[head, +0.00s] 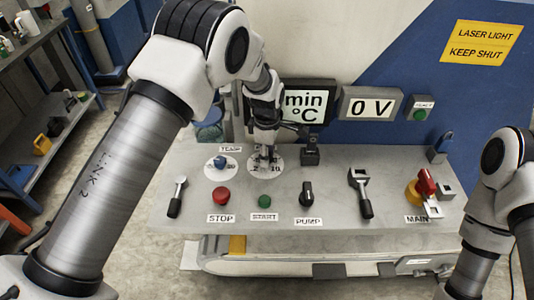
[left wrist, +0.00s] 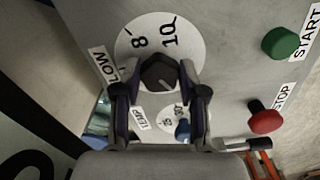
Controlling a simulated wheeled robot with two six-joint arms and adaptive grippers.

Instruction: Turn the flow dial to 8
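The flow dial is a black knob (left wrist: 160,72) on a round white scale (left wrist: 133,22), with 8 and 10 readable in the left wrist view. Its label (left wrist: 101,67) is partly hidden and shows "LOW". In the head view the scale (head: 280,160) shows below my left gripper (head: 266,153), which hides the knob. In the left wrist view my left gripper (left wrist: 160,80) is open, one finger on each side of the knob, with narrow gaps seeming to remain. The knob's pointer is hard to read. My right arm is at the right edge; its gripper is out of view.
The temp dial (head: 220,162) sits close left of the flow dial. A red stop button (head: 221,195), green start button (head: 264,201) and pump knob (head: 307,194) stand in front. Two screens (head: 370,106) stand behind. A main switch (head: 427,187) is at the right.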

